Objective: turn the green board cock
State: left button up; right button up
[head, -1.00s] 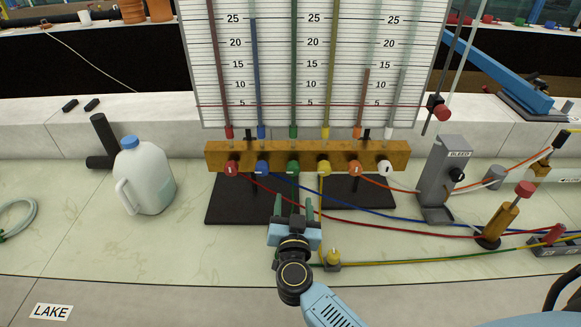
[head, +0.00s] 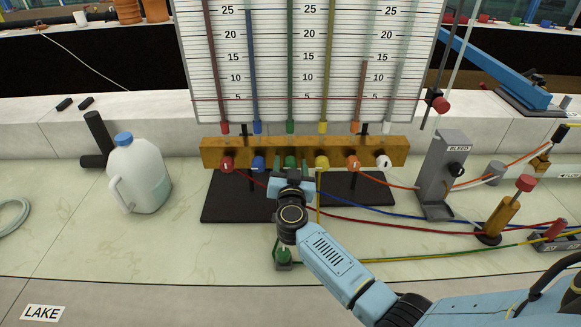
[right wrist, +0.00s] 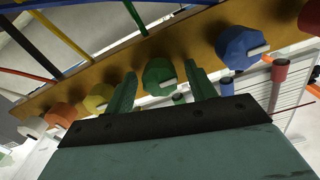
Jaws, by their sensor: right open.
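The green board cock (head: 290,164) is one of a row of coloured cocks on the brass-coloured manifold bar (head: 380,145) below the gauge board. My right gripper (head: 291,168) is open in front of it, and partly hides it in the head view. In the right wrist view the green cock (right wrist: 159,77), with its pale marker bar, lies between the two green fingers. Gaps show on both sides, and I cannot tell if either finger touches it. My left gripper is not in view.
The yellow cock (head: 322,163) and blue cock (head: 259,164) flank the green one closely. Coloured tubes cross the bench on the right, near the grey BLEED stand (head: 437,180). A white jug (head: 140,178) stands on the left. A green valve (head: 283,256) sits below my wrist.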

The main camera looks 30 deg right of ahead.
jog(key=shift+c, duration=0.3)
jog(key=c, duration=0.9)
jog(key=shift+m, duration=0.3)
jog(key=m+p, duration=0.1)
jog(key=m, duration=0.1)
jog(key=shift+m, duration=0.4)
jog(key=m, duration=0.2)
jog(key=shift+f+m+p, duration=0.1)
jog(key=shift+m+p, duration=0.2)
jog(key=shift+p, duration=0.1)
jog(key=m, duration=0.5)
jog(key=shift+f+m, duration=0.1)
jog(key=shift+m, duration=0.2)
jog(key=m+b, duration=0.2)
jog(key=m, duration=0.4)
jog(key=shift+m, duration=0.3)
